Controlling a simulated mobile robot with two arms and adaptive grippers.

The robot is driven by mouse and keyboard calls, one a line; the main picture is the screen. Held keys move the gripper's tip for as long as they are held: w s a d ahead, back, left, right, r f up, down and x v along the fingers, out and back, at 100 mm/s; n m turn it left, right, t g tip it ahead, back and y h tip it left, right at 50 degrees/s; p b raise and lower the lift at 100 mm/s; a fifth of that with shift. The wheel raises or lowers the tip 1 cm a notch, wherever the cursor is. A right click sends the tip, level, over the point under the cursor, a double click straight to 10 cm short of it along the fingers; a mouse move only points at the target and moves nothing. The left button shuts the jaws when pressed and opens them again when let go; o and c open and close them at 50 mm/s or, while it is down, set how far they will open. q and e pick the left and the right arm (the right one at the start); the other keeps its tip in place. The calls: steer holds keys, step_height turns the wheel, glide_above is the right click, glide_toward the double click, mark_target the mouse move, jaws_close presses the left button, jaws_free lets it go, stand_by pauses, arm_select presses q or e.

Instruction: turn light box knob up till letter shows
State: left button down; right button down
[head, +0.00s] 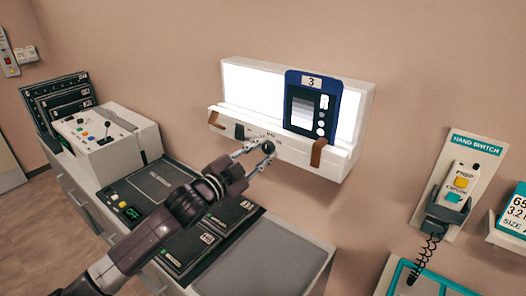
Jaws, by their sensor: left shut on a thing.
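The light box (264,88) is a white wall unit with a brightly lit panel. A blue-framed film marked 3 (312,83) stands on its right part. A pale letter that looks like R (324,101) shows at the film's right side, above several round pale marks. The black knob (268,147) is on the front ledge of the box. My left gripper (261,150) is shut on the knob, its fingers on either side. The knob's scale is partly hidden and too small to read. My right gripper is not in view.
Two brown clips (317,153) stick out from the box front. Below stands a cabinet with a dark control panel (142,184) and a grey console with a lever (105,130). A hand switch (461,180) with a coiled cord hangs at right.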

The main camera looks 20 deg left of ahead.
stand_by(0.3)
arm_select(q)
steer(key=c, duration=1.6)
jaws_free()
steer(key=v, duration=1.2)
